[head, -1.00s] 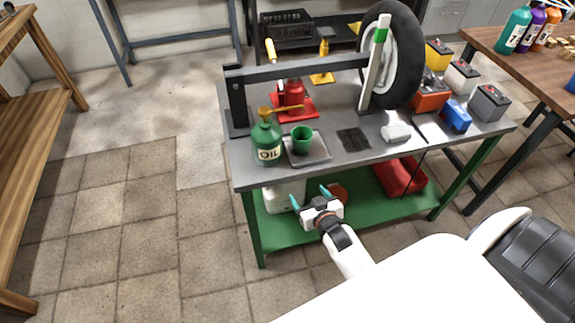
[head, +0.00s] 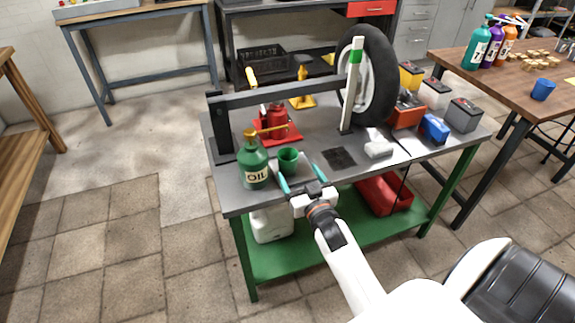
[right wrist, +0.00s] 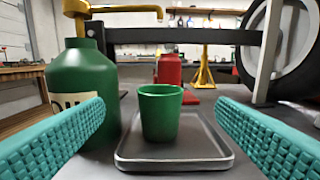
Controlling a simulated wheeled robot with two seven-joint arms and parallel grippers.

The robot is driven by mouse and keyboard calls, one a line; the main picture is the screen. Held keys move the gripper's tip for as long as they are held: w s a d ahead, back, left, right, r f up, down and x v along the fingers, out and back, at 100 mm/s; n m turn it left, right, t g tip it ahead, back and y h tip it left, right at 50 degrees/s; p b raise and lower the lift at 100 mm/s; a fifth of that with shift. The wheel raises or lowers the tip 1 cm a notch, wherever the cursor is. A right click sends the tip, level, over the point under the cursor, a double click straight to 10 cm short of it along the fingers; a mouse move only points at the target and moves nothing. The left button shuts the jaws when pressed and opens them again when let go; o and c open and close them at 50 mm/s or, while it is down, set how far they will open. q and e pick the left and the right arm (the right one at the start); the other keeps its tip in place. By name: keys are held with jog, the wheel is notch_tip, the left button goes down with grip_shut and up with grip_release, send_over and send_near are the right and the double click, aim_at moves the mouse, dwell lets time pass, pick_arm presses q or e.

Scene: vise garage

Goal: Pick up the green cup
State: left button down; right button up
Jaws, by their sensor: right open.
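The green cup (head: 288,160) stands upright on a small grey tray on the metal workbench, just right of the green oil bottle (head: 254,166). In the right wrist view the cup (right wrist: 160,112) stands on the tray (right wrist: 215,154) between my two teal fingers and beyond their tips. My right gripper (head: 299,175) is open and empty at the bench's front edge, close in front of the cup, with its fingers pointing at it. The cup touches neither finger. My left gripper is not in view.
The oil bottle with its pump (right wrist: 76,90) stands close beside my left-hand finger. A red jack (head: 274,122) is behind the cup. A dark square mat (head: 339,157), a grey-white object (head: 378,148) and a wheel (head: 366,80) are to the right. A bar spans the bench behind.

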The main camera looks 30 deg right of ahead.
aim_at(288, 155)
jog(key=x, duration=0.9)
jog(key=shift+w+f, duration=0.2)
jog(key=shift+w, duration=0.15)
jog(key=shift+c, duration=0.2)
jog(key=c, duration=1)
jog(key=shift+r, duration=0.1)
